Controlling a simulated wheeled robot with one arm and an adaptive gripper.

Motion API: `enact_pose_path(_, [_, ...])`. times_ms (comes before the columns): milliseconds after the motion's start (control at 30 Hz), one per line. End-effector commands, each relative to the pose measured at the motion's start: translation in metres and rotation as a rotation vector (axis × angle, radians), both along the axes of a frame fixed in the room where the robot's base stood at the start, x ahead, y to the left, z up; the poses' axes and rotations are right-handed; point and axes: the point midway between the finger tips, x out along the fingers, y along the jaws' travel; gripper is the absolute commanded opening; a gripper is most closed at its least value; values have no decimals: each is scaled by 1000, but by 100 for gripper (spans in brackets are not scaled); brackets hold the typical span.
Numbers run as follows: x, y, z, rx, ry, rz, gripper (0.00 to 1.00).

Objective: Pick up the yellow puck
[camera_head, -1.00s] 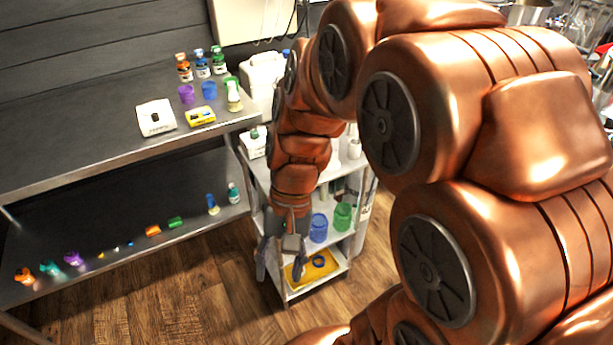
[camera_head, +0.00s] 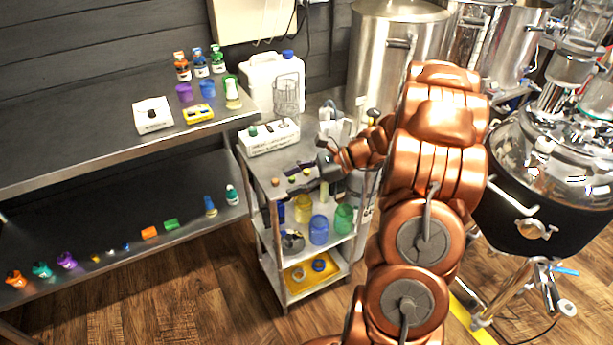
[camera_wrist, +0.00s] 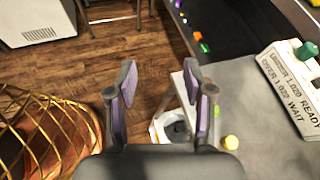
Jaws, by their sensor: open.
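The yellow puck (camera_wrist: 231,142) lies on the grey top of the small cart in the wrist view, to the right of my right finger and apart from it. In the head view a small yellowish piece (camera_head: 292,180) on the cart top seems to be the same puck. My gripper (camera_wrist: 158,80) is open and empty, its two fingers spread with floor visible between them. In the head view my gripper (camera_head: 306,177) is low over the cart top, close beside the puck; its fingers are small and dark there.
A small brown piece (camera_head: 275,183) and a green piece (camera_head: 306,171) are near the puck. A white labelled box (camera_head: 268,138) stands at the back of the cart top (camera_head: 262,167). Yellow, blue and green jars stand on the shelf below. A long bench (camera_head: 90,150) is at the left.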

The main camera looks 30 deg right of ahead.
Motion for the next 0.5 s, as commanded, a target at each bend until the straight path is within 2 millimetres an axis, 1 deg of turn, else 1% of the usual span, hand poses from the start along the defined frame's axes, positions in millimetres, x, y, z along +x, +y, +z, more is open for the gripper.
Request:
enact_pose_path(33, [5,-21,-13,40,6,-64,52])
enact_pose_path(100, [13,-49,-22,92,9,-149,52])
enact_pose_path(167, [16,-71,-32,138,11,-215,52])
enact_pose_path(200, [18,-85,-36,165,11,-257,52])
enact_pose_path(300, [21,-115,-48,221,9,-342,52])
enact_pose_path(400, [22,-137,-55,258,3,-403,52])
enact_pose_path(500, [22,-149,-59,281,1,-437,52])
